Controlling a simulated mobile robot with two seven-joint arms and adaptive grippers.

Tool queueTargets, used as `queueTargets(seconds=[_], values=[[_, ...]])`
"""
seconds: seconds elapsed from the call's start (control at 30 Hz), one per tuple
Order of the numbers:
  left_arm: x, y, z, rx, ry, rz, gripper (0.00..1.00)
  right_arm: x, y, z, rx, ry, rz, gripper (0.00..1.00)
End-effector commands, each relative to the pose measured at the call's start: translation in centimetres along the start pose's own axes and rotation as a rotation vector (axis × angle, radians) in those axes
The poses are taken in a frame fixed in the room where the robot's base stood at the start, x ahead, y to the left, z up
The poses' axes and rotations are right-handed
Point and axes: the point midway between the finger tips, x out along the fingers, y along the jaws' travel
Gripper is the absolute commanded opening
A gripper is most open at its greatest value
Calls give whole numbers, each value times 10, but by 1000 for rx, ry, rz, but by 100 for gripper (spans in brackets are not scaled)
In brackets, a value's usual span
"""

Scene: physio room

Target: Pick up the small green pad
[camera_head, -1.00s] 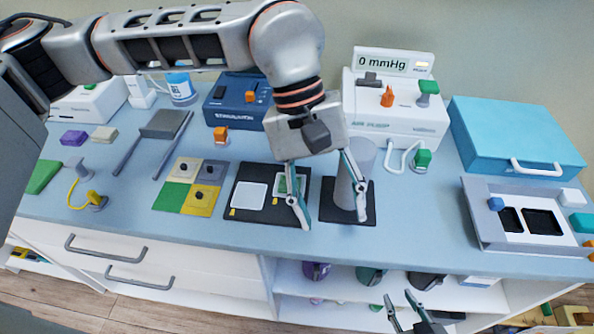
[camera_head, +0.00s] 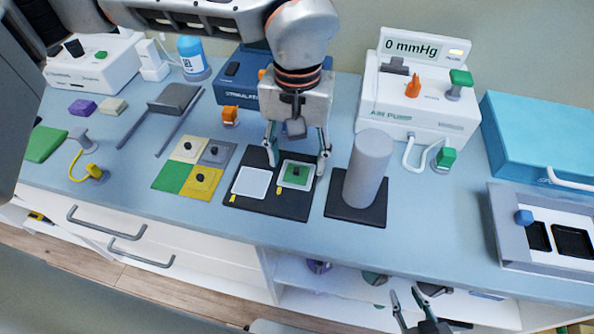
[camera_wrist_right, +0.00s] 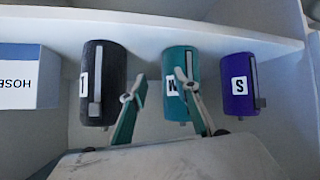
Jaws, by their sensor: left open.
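The small green pad (camera_head: 294,181) lies in a white-edged square on the right half of a black board (camera_head: 263,207) in the head view. A dark spot shows at its middle. My left gripper (camera_head: 297,167) is open above the right part of this board, pointing down. Its fingertips are on either side of the green pad, toward its far edge, and hold nothing. I cannot tell whether they touch the board. My right gripper (camera_head: 405,293) is open and empty, low in front of the shelf. It also shows in the right wrist view (camera_wrist_right: 158,76), facing several rolled cuffs.
A grey cylinder (camera_head: 368,168) on a black base stands just right of the board. A board of coloured squares (camera_head: 173,179) lies to the left. The air pump (camera_head: 415,100) stands behind. A dark roll (camera_wrist_right: 104,75), a teal one (camera_wrist_right: 181,90) and a purple one (camera_wrist_right: 238,85) sit on the shelf.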

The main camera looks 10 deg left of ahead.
Motion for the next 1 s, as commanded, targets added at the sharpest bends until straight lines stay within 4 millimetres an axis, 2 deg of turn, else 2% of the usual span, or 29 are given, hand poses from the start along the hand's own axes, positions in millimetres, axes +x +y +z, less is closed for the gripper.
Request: queueTargets(seconds=[0.13,0.37,0.4,0.5,0.57,0.6,1.0], values=[[14,0,1,-1,-2,0,51,2,3,0,-2,1,5,31],[16,0,0,-1,0,1,51,5,6,-6,-5,12,10,31],[16,0,0,-1,0,1,49,5,6,-7,-5,12,10,31],[16,0,0,-1,0,1,23,5,6,-6,-4,12,9,31],[16,0,0,-1,0,1,12,5,6,-6,-4,11,9,31],[16,0,0,-1,0,1,1,5,5,-6,-4,11,9,31],[15,0,0,-1,0,1,0,3,3,-2,-2,4,5,31]])
